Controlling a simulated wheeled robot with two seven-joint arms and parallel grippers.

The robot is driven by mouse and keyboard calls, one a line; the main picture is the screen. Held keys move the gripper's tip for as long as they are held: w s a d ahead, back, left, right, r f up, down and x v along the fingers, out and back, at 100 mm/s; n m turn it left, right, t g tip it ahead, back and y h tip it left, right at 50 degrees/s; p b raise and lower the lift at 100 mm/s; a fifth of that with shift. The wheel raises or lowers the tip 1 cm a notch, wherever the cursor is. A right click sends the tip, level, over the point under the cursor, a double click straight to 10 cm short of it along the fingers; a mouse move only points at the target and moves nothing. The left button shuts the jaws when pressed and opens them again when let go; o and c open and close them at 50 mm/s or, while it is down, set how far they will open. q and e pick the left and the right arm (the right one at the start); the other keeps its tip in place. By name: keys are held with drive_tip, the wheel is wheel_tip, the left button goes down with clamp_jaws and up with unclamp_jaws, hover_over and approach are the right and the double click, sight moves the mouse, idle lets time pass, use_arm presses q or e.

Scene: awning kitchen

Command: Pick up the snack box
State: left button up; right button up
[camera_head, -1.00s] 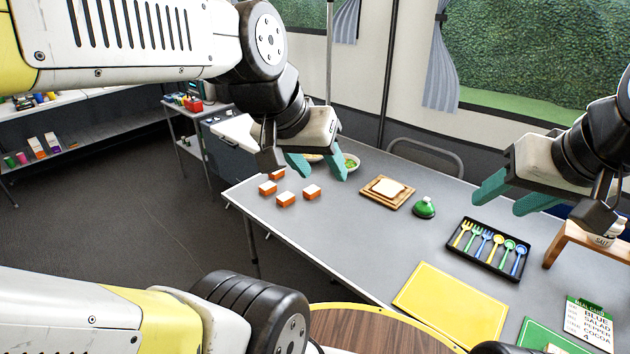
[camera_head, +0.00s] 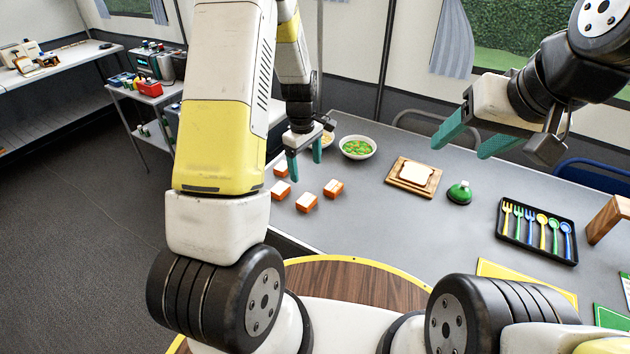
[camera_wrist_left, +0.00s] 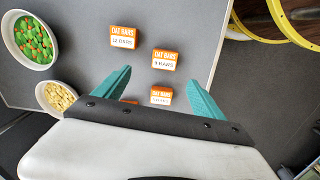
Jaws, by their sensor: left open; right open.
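Several small orange-and-white snack boxes lie on the grey table's near left part. In the head view one is at the right (camera_head: 334,188), one in front (camera_head: 306,202) and one at the left (camera_head: 281,190). In the left wrist view they read "OAT BARS": one box (camera_wrist_left: 124,37), one box (camera_wrist_left: 164,59) and one box (camera_wrist_left: 161,96) between the fingers; another is mostly hidden by the gripper. My left gripper (camera_head: 304,163) is open and empty, pointing down above the boxes. My right gripper (camera_head: 474,137) is open and empty above the table's far side.
A bowl of green food (camera_head: 357,148) and a bowl of pale food (camera_wrist_left: 60,97) stand beside the boxes. A bread board (camera_head: 413,178), a green domed object (camera_head: 459,193) and a cutlery tray (camera_head: 537,230) lie to the right.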

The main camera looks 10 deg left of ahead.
sight(306, 199)
use_arm(q)
drive_tip(key=shift+n+g, duration=0.3)
drive_tip(key=shift+n, duration=0.3)
wheel_tip(306, 199, down, 13)
drive_tip(key=shift+s+r, duration=0.1)
drive_tip(key=c, duration=1.5)
drive_tip(key=shift+r, duration=0.1)
